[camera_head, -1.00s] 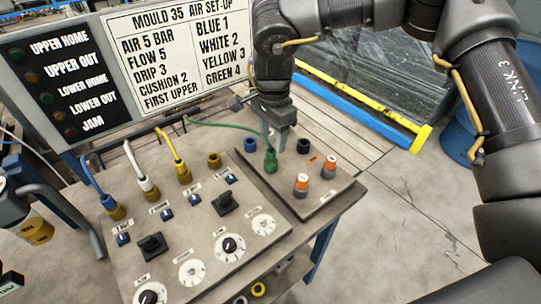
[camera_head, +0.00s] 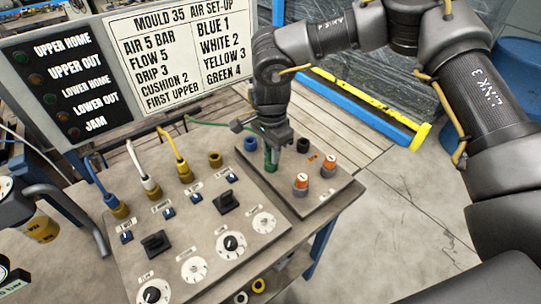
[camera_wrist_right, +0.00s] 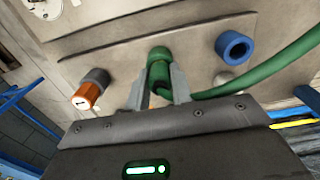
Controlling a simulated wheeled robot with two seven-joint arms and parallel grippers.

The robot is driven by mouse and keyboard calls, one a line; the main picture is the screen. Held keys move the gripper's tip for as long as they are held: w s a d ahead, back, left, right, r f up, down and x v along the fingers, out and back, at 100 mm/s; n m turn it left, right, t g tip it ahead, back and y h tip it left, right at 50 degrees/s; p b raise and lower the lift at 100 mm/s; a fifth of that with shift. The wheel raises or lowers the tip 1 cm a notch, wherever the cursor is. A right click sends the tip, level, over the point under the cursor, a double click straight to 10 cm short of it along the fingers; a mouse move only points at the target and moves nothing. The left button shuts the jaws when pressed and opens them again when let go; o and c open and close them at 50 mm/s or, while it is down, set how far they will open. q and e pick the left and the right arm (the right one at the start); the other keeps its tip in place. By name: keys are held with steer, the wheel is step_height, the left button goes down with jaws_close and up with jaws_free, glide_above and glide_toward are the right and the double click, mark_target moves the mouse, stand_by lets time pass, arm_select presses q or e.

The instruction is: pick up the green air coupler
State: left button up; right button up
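The green air coupler (camera_head: 270,160) stands upright on the grey panel's right-hand plate, with a green hose running from it. My right gripper (camera_head: 273,150) points down over it from above and partly hides it. In the right wrist view the coupler (camera_wrist_right: 158,66) is between the two fingers of the right gripper (camera_wrist_right: 160,80), one finger on each side. The fingers are apart and close to its sides; I cannot make out firm contact. My left gripper is not in view.
A blue socket (camera_wrist_right: 234,46) and orange-topped knobs (camera_head: 301,182) are close to the coupler. A dark socket (camera_head: 303,145) is to its right. Blue, white and yellow hoses (camera_head: 184,170) end in couplers on the left. A sign board (camera_head: 172,60) stands behind. Floor is clear at right.

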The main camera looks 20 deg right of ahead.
jaws_close()
